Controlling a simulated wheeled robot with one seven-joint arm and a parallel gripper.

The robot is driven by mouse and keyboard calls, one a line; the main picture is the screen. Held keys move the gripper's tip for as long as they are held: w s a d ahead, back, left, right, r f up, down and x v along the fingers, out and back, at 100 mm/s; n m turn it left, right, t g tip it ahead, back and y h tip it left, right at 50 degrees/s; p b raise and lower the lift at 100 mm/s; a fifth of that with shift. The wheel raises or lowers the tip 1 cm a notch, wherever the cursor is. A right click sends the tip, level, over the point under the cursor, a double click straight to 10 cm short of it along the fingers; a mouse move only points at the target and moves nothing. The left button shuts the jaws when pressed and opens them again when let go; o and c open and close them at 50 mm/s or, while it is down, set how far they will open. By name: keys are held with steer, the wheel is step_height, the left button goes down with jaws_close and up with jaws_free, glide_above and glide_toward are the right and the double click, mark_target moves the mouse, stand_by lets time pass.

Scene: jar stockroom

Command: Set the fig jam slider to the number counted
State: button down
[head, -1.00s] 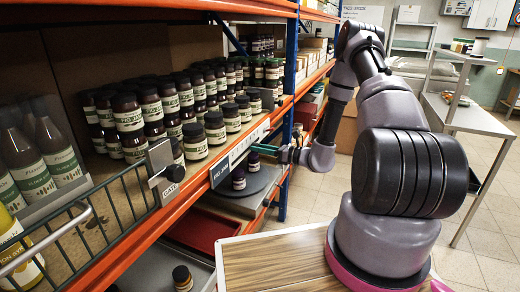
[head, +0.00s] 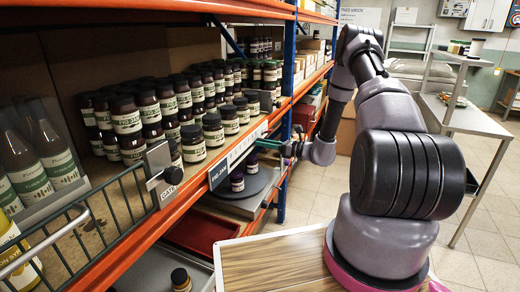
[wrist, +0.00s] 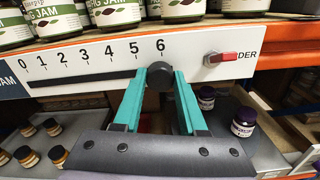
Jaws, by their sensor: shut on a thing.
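In the wrist view, a white rail carries a scale from 0 to 6 (wrist: 100,53) above a dark slot. The slider's dark round knob (wrist: 159,76) sits below the 6, at the right end of the numbers. My gripper (wrist: 165,82) has its two teal fingers shut on the knob, one on each side. In the head view, my gripper (head: 290,149) is at the shelf's front edge, right of the dark jam label (head: 218,172). Several dark fig jam jars (head: 192,143) with white and green labels stand on the shelf above the rail, partly hiding each other.
A red-ended lever (wrist: 222,58) sits on the rail right of the scale. Small dark jars (wrist: 243,122) stand on a lower shelf beneath. A blue post (head: 288,100) stands behind my gripper.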

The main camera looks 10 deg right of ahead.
steer(key=shift+w+d, duration=0.35)
steer(key=shift+w, duration=0.05)
steer(key=shift+c, duration=2.2)
jaws_free()
steer(key=v, duration=1)
steer(key=shift+s+d, duration=0.2)
steer(key=shift+d, duration=0.1)
